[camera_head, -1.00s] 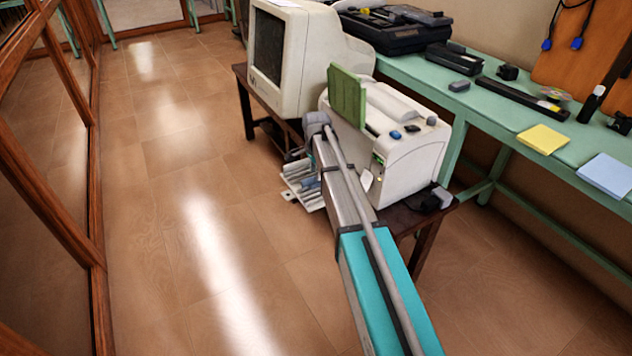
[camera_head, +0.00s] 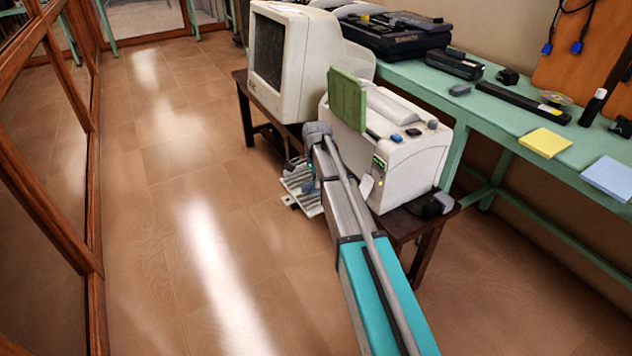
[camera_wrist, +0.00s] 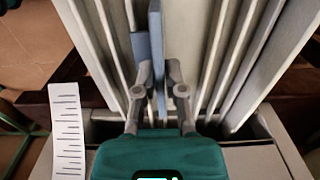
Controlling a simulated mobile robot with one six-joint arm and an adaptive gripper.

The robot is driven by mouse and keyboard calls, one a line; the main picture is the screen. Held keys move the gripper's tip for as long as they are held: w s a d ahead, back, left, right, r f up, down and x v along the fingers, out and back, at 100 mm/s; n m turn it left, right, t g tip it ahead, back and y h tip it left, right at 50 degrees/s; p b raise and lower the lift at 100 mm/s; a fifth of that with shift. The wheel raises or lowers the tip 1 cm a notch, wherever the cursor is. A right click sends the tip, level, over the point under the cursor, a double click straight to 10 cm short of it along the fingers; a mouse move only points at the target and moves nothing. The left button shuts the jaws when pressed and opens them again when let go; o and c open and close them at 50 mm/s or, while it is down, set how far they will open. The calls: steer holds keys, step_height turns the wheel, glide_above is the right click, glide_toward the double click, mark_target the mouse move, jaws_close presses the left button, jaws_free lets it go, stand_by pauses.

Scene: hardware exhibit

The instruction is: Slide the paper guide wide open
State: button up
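A white printer (camera_head: 388,160) with a raised green panel (camera_head: 347,98) stands on a dark wooden table. Its grey ribbed paper tray (camera_head: 301,186) sticks out at the front left, partly hidden by my arm. In the wrist view the blue paper guide (camera_wrist: 158,45) stands upright over the pale ribs of the tray (camera_wrist: 100,40). My gripper (camera_wrist: 159,72) has its fingers drawn in, one on each side of the guide, and appears shut on it. Any thin gap at the right finger is hard to judge. In the head view my gripper is mostly hidden.
A CRT monitor (camera_head: 290,60) stands close behind the printer. A green bench (camera_head: 500,118) on the right holds sticky notes (camera_head: 545,142) and several dark devices. A wood-framed glass partition (camera_head: 95,200) runs along the left. The floor (camera_head: 200,230) between is clear.

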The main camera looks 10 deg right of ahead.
jaws_close()
steer(key=s, duration=0.2)
steer(key=s+d, duration=0.1)
steer(key=s, duration=0.1)
steer(key=s+d, duration=0.1)
steer(key=s, duration=0.1)
steer(key=shift+s+d, duration=0.15)
steer(key=shift+s, duration=0.2)
steer(key=o, duration=0.6)
jaws_free()
steer(key=shift+w, duration=0.1)
